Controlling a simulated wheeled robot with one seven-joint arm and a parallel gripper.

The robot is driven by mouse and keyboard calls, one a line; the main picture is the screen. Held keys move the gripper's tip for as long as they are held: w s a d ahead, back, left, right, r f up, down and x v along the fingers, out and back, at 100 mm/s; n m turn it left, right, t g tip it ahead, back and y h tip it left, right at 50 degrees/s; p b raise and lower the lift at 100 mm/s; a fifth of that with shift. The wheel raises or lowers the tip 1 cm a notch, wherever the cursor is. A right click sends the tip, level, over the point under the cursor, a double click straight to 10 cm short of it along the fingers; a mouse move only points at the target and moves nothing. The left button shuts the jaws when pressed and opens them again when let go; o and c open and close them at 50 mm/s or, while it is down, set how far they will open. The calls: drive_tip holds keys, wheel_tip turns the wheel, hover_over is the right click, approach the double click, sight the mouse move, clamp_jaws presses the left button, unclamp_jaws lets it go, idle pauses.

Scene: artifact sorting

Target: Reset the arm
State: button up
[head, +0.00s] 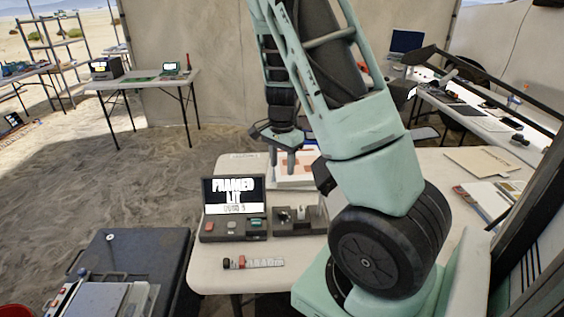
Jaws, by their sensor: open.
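My gripper (282,160) hangs from my teal arm over the back part of the near white table (205,278). Its two fingers point down, stand apart and hold nothing. My arm rises at the upper middle of the head view, bends, and comes down to a large dark joint at the right of this table. The fingers are in front of a white sheet or box with orange marks (310,182). I cannot tell how high above the table they are.
A device with a lit screen (233,194) and a dark tray with small grey parts (300,216) stand on the near table. A small red-and-grey strip (252,262) lies in front. A dark case (130,250) is lower left. A long cluttered table (490,128) is right.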

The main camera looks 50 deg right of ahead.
idle(0.4)
drive_tip(key=a+r+n+y, duration=0.3)
drive_tip(key=a+n, duration=0.7)
drive_tip(key=a, duration=1.4)
drive_tip(key=s+a+r+n+h, duration=0.1)
drive_tip(key=s+a+r+n, duration=0.2)
drive_tip(key=s+a+n, duration=0.5)
drive_tip(key=s+a+r+n+h, duration=0.1)
drive_tip(key=s+a+r+n, duration=0.2)
drive_tip(key=s+a+n, duration=0.5)
drive_tip(key=shift+s+a+n, duration=0.4)
drive_tip(key=shift+s+a, duration=0.35)
